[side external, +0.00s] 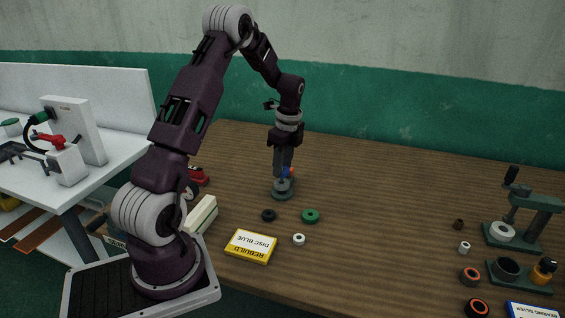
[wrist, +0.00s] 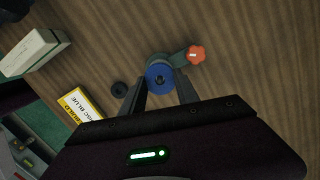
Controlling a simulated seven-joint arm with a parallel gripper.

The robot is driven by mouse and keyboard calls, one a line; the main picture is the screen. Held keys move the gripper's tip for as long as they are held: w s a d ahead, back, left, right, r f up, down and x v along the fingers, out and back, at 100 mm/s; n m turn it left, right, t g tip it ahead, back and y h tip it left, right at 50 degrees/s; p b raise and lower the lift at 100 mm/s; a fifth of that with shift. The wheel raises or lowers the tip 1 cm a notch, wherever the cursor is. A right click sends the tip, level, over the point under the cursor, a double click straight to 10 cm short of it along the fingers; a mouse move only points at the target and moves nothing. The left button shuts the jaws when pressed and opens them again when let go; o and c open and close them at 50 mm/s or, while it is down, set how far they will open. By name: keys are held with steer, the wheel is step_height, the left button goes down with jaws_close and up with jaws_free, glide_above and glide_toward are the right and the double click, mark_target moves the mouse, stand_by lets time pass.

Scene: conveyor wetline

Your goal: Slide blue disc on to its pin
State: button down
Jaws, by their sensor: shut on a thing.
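The blue disc (wrist: 152,84) is between the two fingertips of my gripper (wrist: 160,78) in the wrist view, and my gripper is shut on it. A dark hole shows at its middle. The grey-green fixture (side external: 283,194) stands under my gripper (side external: 284,172) in the side view, with an orange knob (wrist: 196,54) on an arm at its side. In the side view only a small patch of blue (side external: 287,173) shows beside the fingers. The pin is hidden or too small to make out, so I cannot tell whether the disc is around it or above it.
A black ring (side external: 268,215), a green ring (side external: 311,216) and a small white ring (side external: 299,240) lie in front of the fixture. A yellow-edged "Rebuild disc blue" card (side external: 251,247) lies nearer. A press (side external: 530,215) stands far right.

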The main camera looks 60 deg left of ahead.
mark_target(283, 169)
steer(key=shift+f, duration=1.6)
steer(key=c, duration=0.8)
jaws_free()
steer(key=shift+c, duration=0.2)
steer(key=r, duration=0.7)
steer(key=shift+w+d, duration=0.25)
steer(key=shift+d, duration=0.1)
steer(key=s+d+r+n+t, duration=0.1)
steer(key=s+d+r+n, duration=0.1)
steer(key=d+r, duration=0.55)
steer(key=s+d+r+n+t, duration=0.2)
steer(key=d+r, duration=0.4)
steer(key=d, duration=0.2)
steer(key=s+d+r+n+t+h, duration=0.1)
steer(key=s+d+r+n+t, duration=0.1)
steer(key=s+d+n, duration=0.6)
steer(key=s+d+t, duration=0.1)
steer(key=s+d, duration=0.5)
steer(key=s, duration=0.3)
steer(key=shift+d, duration=0.2)
